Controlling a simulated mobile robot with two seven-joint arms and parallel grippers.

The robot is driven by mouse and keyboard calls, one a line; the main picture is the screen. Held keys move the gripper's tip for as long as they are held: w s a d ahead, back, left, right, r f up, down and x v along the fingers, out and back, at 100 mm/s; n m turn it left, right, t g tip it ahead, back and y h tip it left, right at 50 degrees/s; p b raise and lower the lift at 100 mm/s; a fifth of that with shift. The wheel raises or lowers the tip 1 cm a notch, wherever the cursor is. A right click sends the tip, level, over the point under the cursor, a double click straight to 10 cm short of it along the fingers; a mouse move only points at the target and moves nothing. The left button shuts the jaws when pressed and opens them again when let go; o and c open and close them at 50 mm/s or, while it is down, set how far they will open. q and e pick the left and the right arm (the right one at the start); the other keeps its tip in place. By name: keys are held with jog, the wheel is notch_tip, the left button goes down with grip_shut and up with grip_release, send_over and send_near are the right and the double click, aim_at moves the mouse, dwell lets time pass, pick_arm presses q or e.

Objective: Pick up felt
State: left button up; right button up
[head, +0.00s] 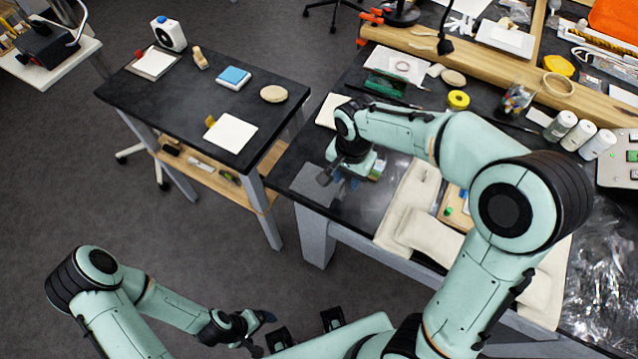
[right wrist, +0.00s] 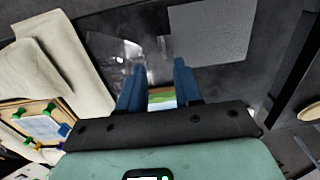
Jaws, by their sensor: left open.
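A flat grey square sheet, which looks like the felt (head: 312,183), lies at the near left corner of the dark workbench. It also shows in the right wrist view (right wrist: 210,30), ahead of the fingers and to their right. My right gripper (head: 345,184) is over the bench just right of the sheet, pointing down. Its two blue fingers (right wrist: 158,85) are apart, and the sheet is not between them; a small green and pale patch shows in the gap. My left gripper (head: 264,334) is open and empty, low at the bottom of the head view, away from both tables.
Beige cloth pads (head: 408,215) and a wooden tray (head: 458,207) lie right of my right gripper. A yellow tape roll (head: 458,99) and white bottles (head: 578,136) stand further back. A small black side table (head: 190,110) is at left, beyond a floor gap.

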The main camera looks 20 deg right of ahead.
aim_at(342, 191)
jog(key=f, duration=0.3)
jog(key=a+f, duration=0.1)
jog(key=f, duration=0.1)
jog(key=shift+f, duration=0.2)
grip_shut()
